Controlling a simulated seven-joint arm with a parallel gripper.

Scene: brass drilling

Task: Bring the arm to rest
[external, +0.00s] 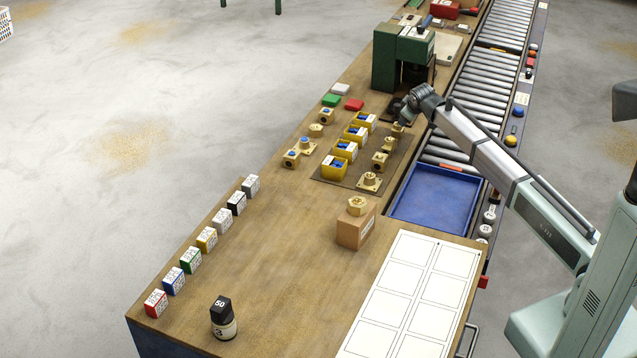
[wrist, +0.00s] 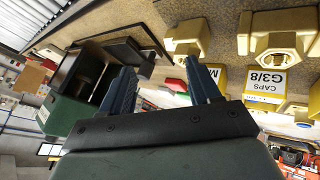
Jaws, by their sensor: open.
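My gripper (wrist: 161,84) is open, with its two dark blue fingers apart and nothing held between them. In the external view the end of my arm (external: 424,98) is over the far part of the dark mat, in front of the green machine (external: 388,58). A brass fitting (external: 397,129) on the mat is just below the gripper, and the arm partly covers this area. In the wrist view a brass fitting (wrist: 188,38) lies beyond the fingertips, and I cannot tell if they touch it. Another brass fitting with a hexagonal opening (wrist: 275,40) is to its right.
Several yellow bins (external: 334,168) with blue caps stand on the mat (external: 328,178). A cardboard box (external: 354,232) bears a brass hexagonal piece (external: 357,205). The front middle of the bench (external: 270,265) is clear.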

